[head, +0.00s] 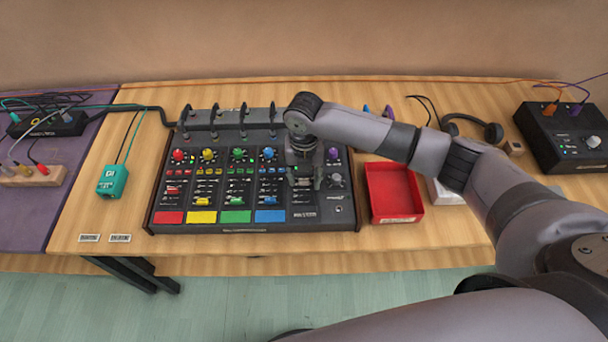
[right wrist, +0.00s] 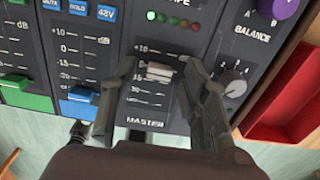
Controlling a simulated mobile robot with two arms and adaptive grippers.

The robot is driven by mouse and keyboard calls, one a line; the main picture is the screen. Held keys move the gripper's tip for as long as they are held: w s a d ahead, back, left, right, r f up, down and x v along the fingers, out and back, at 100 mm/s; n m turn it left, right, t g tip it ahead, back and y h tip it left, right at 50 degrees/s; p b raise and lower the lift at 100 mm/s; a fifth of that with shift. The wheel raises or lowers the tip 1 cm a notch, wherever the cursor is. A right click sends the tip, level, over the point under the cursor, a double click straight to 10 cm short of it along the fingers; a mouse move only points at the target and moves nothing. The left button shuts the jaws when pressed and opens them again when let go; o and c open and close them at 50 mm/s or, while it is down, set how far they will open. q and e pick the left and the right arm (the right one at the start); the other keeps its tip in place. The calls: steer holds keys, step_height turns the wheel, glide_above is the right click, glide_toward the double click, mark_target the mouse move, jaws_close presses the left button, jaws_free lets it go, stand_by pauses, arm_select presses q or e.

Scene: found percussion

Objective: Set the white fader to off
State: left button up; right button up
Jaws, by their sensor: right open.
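The white fader (right wrist: 159,71) is a small pale cap on the MASTER strip of the mixer (head: 180,229). In the right wrist view it sits near the top of its scale, just below the +10 mark. My right gripper (right wrist: 161,78) is open, with one finger on each side of the fader; I cannot tell if either touches it. In the head view my right gripper (head: 304,181) points down over the right part of the mixer, and the fader is not clearly visible there. My left gripper is not in view.
A blue fader (right wrist: 81,98) and a green one stand left of the MASTER strip. A grey knob (right wrist: 233,84) and a purple knob (right wrist: 278,8) are close on the right. A red tray (head: 394,192) lies right of the mixer. Headphones (head: 473,127) lie farther right.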

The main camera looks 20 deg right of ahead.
steer(key=shift+c, duration=0.3)
jaws_close()
stand_by(0.6)
